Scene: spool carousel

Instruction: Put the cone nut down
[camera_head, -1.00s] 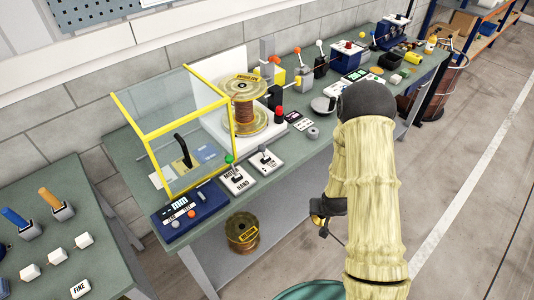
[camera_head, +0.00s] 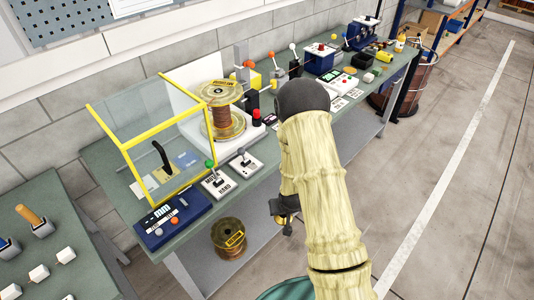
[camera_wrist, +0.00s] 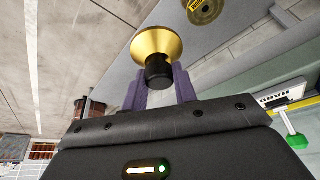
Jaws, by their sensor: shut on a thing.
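The cone nut (camera_wrist: 158,46) is a brass cone with a black knob. In the wrist view my gripper (camera_wrist: 160,92) is shut on it, its purple fingers on both sides of the black knob, with the wide brass end pointing away. In the head view my gripper (camera_head: 286,208) hangs in front of the bench's front edge, below the bench top; the nut is mostly hidden there. A wire spool (camera_head: 222,112) stands upright on the white winder beside the yellow-framed guard.
The green bench (camera_head: 118,180) carries a blue control box (camera_head: 172,220), two lever switches and several devices towards the far end. Another spool (camera_head: 229,239) sits on the lower shelf. A second bench (camera_head: 75,225) stands at left. The floor at right is clear.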

